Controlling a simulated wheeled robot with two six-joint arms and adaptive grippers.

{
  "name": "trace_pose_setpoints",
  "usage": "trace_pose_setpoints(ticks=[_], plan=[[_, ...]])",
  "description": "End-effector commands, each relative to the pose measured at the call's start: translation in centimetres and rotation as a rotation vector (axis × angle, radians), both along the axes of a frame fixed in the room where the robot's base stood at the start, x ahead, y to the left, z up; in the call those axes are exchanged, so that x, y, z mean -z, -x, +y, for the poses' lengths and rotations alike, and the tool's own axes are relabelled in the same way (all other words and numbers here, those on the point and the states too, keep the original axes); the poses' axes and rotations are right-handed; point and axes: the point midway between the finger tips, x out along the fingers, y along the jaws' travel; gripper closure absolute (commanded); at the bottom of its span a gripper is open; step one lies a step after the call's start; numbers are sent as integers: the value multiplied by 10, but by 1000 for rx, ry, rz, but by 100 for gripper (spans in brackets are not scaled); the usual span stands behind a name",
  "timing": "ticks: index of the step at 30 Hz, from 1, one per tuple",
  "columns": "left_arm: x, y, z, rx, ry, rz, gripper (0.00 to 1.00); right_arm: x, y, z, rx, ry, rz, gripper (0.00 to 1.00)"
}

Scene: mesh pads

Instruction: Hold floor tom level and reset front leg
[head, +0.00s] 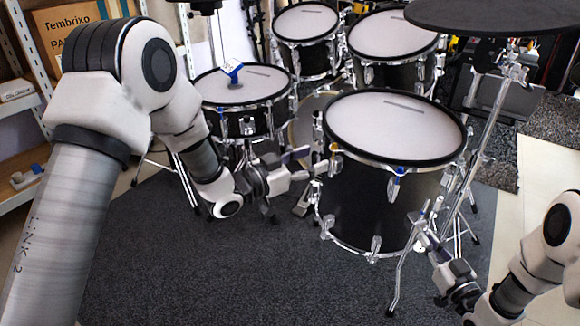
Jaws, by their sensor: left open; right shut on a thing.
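The floor tom (345,200) is black with a white mesh head and a chrome rim, and stands on the dark carpet at the centre right. Its chrome front leg (404,268) slants down to a rubber foot on the carpet. My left gripper (314,163) is open at the left side of the tom, close to the rim; I cannot tell whether it touches. My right gripper (427,236) is shut on the upper part of the front leg, below the tom's right side. The jaws partly hide the leg there.
A snare pad (240,90) with a blue-and-white object (232,72) on it stands left. Two rack toms (305,22) (390,35) are behind. A dark cymbal (485,15) and chrome stand (485,140) stand close right. The front carpet (240,280) is clear.

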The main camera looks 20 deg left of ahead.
Motion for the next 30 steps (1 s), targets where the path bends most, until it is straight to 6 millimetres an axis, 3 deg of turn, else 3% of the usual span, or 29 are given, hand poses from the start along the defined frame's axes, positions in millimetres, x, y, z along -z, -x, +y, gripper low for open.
trace_pose_setpoints(ticks=[7, 18, 23, 30], plan=[[1, -37, -29, 0, -3, 0, 44, 1, 1, 1, -2, 0, 2, 100], [1, -45, -35, -1, 0, 3, 44, 1, 1, 1, -3, 0, 2, 100], [1, -44, -35, -1, 0, 3, 100, 1, 1, 1, -3, 0, 2, 100], [1, -44, -35, 0, 0, 2, 100, 1, 1, 1, 0, 46, -25, 100]])
